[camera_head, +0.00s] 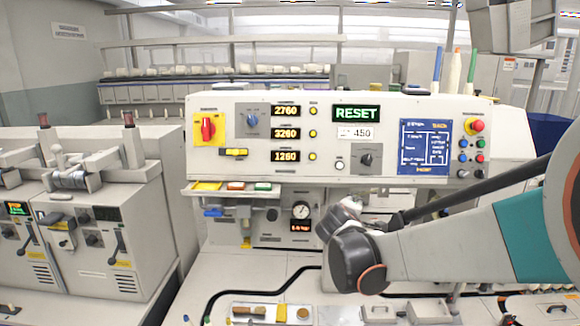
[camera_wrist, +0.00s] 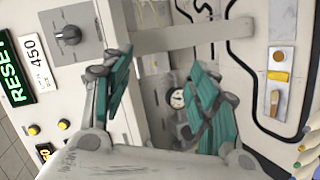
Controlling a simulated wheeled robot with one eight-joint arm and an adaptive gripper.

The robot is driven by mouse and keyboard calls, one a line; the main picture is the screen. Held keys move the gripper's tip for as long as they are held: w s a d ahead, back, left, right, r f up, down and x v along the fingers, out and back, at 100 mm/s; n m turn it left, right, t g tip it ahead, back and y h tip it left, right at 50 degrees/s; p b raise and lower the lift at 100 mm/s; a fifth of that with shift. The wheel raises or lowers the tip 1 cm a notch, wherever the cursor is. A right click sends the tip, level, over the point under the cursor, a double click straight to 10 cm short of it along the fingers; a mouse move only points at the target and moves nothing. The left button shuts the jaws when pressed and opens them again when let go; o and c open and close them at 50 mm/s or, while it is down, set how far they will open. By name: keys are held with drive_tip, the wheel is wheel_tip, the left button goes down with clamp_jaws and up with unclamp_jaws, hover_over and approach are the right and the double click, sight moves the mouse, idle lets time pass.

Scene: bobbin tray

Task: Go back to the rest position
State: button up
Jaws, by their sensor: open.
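My gripper (camera_wrist: 163,88) shows in the wrist view with its two teal-padded fingers spread wide apart and nothing between them. In the head view my arm reaches in from the right. Its dark wrist joint is in front of the machine, below the control panel (camera_head: 380,185), and most of the gripper is hidden behind it. In the wrist view the panel's dark knob and green RESET display (camera_wrist: 12,68) lie to the left of the fingers. A round gauge (camera_wrist: 178,98) shows between and beyond the fingers.
A pale tray (camera_head: 308,312) with a yellow piece and brown pieces lies on the white worktop; it also shows in the wrist view (camera_wrist: 289,60). A black cable (camera_head: 235,285) curves across the worktop. Grey machine units (camera_head: 85,240) stand at left. Tall coloured cones rise behind the panel.

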drive_tip(key=s+d+m+g+y, duration=0.1)
drive_tip(key=s+d+m+g, duration=0.2)
drive_tip(key=s, duration=1)
drive_tip(key=s+d+m+g+y, duration=0.1)
drive_tip(key=s+d+m, duration=0.3)
drive_tip(key=s, duration=1)
drive_tip(key=s+a+f+m+g+y, duration=0.1)
drive_tip(key=s+a+f+m+y, duration=0.1)
drive_tip(key=s, duration=0.8)
wheel_tip(320, 180, down, 2)
drive_tip(key=shift+a+f+m+g, duration=0.15)
drive_tip(key=shift+a+m+g, duration=0.25)
drive_tip(key=shift+a+m, duration=0.6)
drive_tip(key=shift+w+d, duration=0.1)
drive_tip(key=shift+d, duration=0.1)
idle(3.0)
